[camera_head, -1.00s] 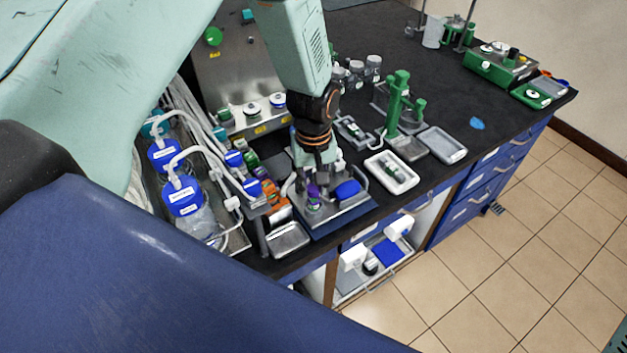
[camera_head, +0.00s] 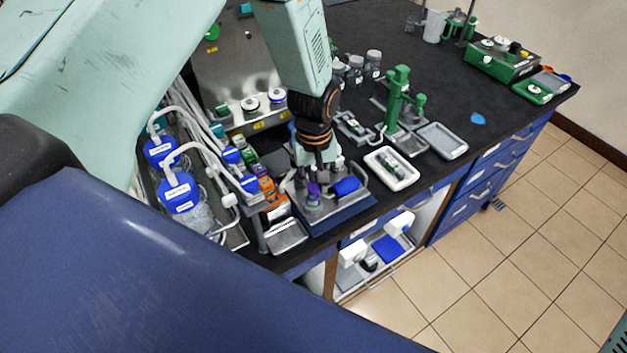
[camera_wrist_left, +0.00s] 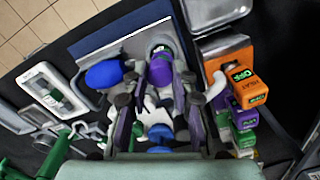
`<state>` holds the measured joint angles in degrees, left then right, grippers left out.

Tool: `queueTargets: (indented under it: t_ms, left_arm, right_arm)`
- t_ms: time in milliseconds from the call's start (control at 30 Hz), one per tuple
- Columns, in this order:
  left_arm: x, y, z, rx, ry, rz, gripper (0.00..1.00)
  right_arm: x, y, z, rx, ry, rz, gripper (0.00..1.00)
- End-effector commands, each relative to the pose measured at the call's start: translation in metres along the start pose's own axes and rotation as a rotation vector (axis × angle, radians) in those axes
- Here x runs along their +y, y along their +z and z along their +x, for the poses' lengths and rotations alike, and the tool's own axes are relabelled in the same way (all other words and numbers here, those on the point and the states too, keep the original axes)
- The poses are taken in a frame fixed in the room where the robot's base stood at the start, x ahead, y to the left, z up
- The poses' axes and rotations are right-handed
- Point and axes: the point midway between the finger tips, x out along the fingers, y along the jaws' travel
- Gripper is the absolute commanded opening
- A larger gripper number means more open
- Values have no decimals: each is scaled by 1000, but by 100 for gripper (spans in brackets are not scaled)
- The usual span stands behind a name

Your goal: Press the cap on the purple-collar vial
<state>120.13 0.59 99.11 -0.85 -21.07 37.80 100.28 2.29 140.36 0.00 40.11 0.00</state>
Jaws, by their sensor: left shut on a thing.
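The purple-collar vial (camera_head: 313,190) stands at the left of a grey tray (camera_head: 330,213) near the bench's front edge. Its purple top also shows in the left wrist view (camera_wrist_left: 161,69), upright in a round pale holder. My left gripper (camera_head: 318,181) comes down from above, and its two fingers (camera_wrist_left: 158,88) lie on either side of the purple top, shut on it. The seam between cap and vial is hidden. My right gripper is not in view.
Orange, green and purple labelled blocks (camera_wrist_left: 247,88) stand close beside the tray. Blue-capped bottles with hoses (camera_head: 180,193) are at the left. A white tray (camera_head: 391,168) and a green stand (camera_head: 397,95) are to the right.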

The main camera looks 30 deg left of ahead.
Motion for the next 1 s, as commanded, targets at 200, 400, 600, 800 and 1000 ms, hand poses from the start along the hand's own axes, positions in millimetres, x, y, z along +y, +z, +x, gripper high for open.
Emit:
queueTargets:
  t_ms: [200,400,600,800,1000]
  left_arm:
    - [0,0,0,0,0,0,14]
    - [0,0,0,0,0,0,14]
    - [0,0,-1,0,0,0,14]
    - [0,0,-2,0,0,0,14]
    - [0,0,-1,1,0,0,14]
  right_arm:
    - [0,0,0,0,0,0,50]
    - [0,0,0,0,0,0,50]
    - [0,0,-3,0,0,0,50]
    - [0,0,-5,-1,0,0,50]
    - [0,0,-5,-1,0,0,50]
